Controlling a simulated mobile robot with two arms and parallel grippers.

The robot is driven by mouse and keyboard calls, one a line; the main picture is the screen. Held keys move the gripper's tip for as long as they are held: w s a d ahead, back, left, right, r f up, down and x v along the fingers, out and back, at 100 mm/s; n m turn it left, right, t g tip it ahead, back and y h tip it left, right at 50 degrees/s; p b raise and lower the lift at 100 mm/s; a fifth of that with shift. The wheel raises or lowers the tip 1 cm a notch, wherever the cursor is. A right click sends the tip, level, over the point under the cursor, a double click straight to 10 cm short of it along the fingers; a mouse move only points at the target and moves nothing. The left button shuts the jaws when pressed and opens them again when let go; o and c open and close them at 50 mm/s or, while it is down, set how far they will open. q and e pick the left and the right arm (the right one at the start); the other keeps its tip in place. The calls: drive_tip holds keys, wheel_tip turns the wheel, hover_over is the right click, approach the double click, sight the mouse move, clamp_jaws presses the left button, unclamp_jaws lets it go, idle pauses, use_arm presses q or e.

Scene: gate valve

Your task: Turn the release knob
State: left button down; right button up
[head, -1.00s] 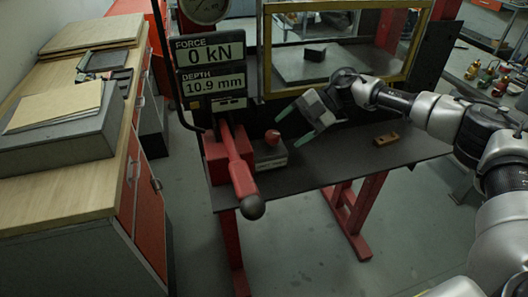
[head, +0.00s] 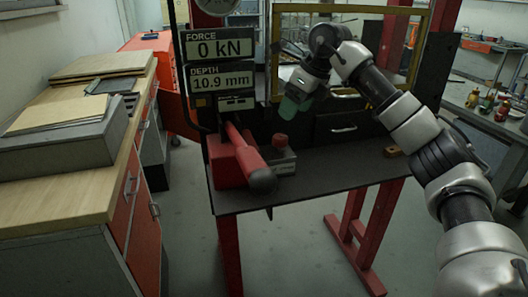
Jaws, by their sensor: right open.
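The release knob, a small red knob (head: 279,141), stands on a grey block (head: 282,162) on the dark press table. My right gripper (head: 290,108), with green fingertips, hangs above the knob and points down, apart from it. It is open and holds nothing that I can see. A red lever (head: 247,155) with a dark ball end (head: 263,181) runs beside the block on its left. My left gripper is out of view.
A display panel (head: 220,65) reading 0 kN and 10.9 mm stands behind the lever. A yellow frame (head: 425,50) is at the back. A small wooden block (head: 392,151) lies at the table's right. A wooden-topped cabinet (head: 60,190) is at the left.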

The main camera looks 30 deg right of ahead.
sight(281, 136)
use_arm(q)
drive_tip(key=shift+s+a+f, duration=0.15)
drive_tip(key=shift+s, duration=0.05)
use_arm(e)
drive_tip(key=shift+h, duration=0.4)
drive_tip(key=x, duration=1)
drive_tip(key=shift+w+d, duration=0.3)
drive_tip(key=shift+w, duration=0.05)
drive_tip(key=c, duration=0.9)
drive_tip(key=shift+r+n+y+p, duration=0.2)
drive_tip(key=shift+n+y+p, duration=0.1)
drive_tip(key=shift+n+p, duration=0.8)
drive_tip(key=shift+c, duration=0.2)
drive_tip(key=shift+d+n+g+y+p, duration=0.1)
drive_tip(key=shift+n+g+y+p, duration=0.2)
drive_tip(key=shift+n+p, duration=0.45)
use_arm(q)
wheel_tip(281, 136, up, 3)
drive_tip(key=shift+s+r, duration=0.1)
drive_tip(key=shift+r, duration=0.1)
use_arm(e)
drive_tip(key=shift+f+n, duration=0.15)
drive_tip(key=shift+n, duration=0.5)
